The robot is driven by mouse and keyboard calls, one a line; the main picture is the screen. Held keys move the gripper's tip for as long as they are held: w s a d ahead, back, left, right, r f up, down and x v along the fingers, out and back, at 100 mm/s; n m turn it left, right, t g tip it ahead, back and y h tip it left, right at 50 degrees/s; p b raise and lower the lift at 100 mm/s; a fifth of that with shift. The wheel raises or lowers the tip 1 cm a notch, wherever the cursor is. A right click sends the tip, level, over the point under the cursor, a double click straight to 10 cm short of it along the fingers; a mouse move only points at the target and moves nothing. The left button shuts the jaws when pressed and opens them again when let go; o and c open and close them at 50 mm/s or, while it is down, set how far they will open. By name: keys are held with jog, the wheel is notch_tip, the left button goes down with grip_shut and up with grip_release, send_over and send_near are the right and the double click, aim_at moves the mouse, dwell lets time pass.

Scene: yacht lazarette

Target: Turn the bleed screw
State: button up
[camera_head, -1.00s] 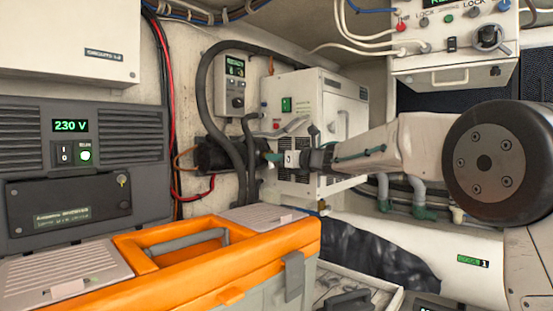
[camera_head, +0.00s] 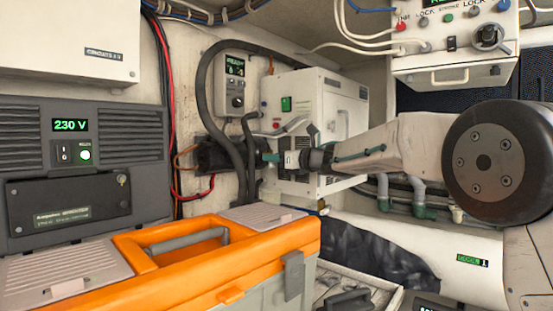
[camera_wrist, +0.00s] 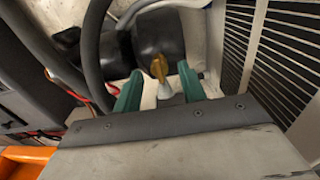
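The bleed screw appears as a small brass-yellow winged knob (camera_wrist: 158,68) on a pale stem, in front of a dark rounded body (camera_wrist: 157,38) in the wrist view. My gripper (camera_wrist: 160,78) has two green fingers spread apart, one on each side of the knob, with visible space between. I cannot tell whether the tips reach the knob's depth. In the head view my gripper (camera_head: 268,157) points left at a dark cylindrical unit (camera_head: 215,154) on the wall. The knob cannot be made out there.
Thick dark hoses (camera_head: 203,90) run close around the dark unit. A white cabinet (camera_head: 312,110) with vents stands right behind my gripper. An orange-lidded toolbox (camera_head: 190,275) fills the lower front. A grey 230 V inverter (camera_head: 75,160) is at left.

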jog(key=v, duration=0.7)
jog(key=shift+s+d, duration=0.25)
jog(key=shift+d, duration=0.05)
